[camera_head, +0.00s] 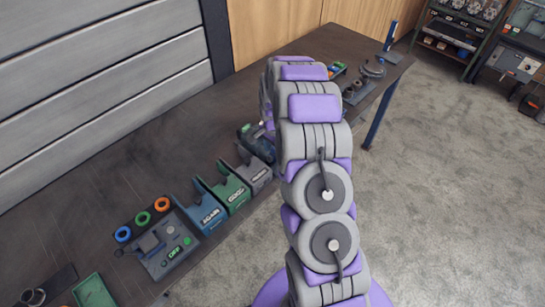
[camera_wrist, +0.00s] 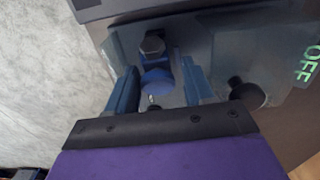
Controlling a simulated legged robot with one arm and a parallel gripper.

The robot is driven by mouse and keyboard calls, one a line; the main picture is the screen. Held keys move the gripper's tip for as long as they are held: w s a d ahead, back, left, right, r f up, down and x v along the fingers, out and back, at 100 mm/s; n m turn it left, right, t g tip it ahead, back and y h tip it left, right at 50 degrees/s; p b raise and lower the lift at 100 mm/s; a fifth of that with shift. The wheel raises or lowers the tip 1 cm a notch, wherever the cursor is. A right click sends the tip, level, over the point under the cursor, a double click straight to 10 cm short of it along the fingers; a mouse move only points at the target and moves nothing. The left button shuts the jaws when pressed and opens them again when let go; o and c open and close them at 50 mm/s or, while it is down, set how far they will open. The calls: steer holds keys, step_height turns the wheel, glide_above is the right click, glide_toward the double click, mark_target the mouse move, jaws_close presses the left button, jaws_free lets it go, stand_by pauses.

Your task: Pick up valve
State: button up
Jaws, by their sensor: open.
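In the wrist view, my gripper (camera_wrist: 160,68) is open, with one blue finger on each side. Between the fingers is a blue rounded part, which looks like the valve (camera_wrist: 157,82), with a dark hexagonal piece above it. Gaps seem to show on both sides of it, but I cannot tell whether either finger touches it. The lower part of the valve is hidden by my gripper's dark front edge. In the head view, my arm hides the gripper, and I cannot make out the valve.
A grey plate (camera_wrist: 228,50) with a black knob (camera_wrist: 247,93) and a green OFF label lies close by. The dark workbench (camera_head: 85,190) holds blue and green trays (camera_head: 209,207), coloured rings (camera_head: 162,204) and a control box (camera_head: 168,252). Open carpet lies right.

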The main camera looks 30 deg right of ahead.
step_height(320, 180, down, 2)
steer(key=shift+d+f, duration=0.1)
steer(key=shift+f, duration=0.1)
steer(key=shift+d, duration=0.75)
steer(key=shift+c, duration=0.3)
steer(key=shift+f, duration=0.1)
steer(key=shift+c, duration=0.7)
steer(key=shift+a, duration=0.6)
steer(key=c, duration=0.6)
jaws_close()
steer(key=shift+d, duration=0.15)
steer(key=shift+d, duration=0.1)
